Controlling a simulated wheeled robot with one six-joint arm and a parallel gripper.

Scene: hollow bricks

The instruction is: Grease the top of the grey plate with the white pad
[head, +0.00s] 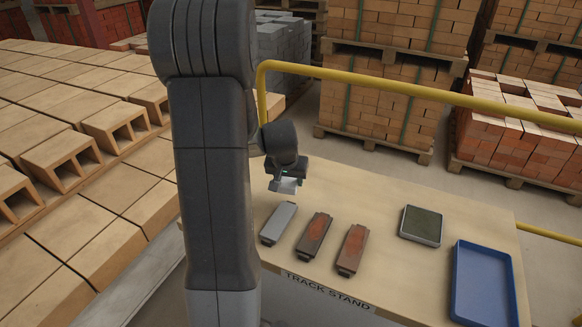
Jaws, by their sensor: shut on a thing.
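The grey plate (279,222) lies flat on the stand at the left of a row of three plates. Its top looks evenly pale grey. My gripper (286,180) is above the stand, just behind the far end of the grey plate in the picture. It is shut on the white pad (286,186), which shows as a small pale block under the fingers. The pad looks apart from the plate, but its exact height is hard to tell. My arm hides part of the scene at the left.
Two brown plates with reddish patches (314,235) (352,249) lie right of the grey one. A shallow grey box with a dark green inside (421,226) and a blue tray (456,290) lie farther right. A yellow rail (400,84) runs behind the stand (385,200).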

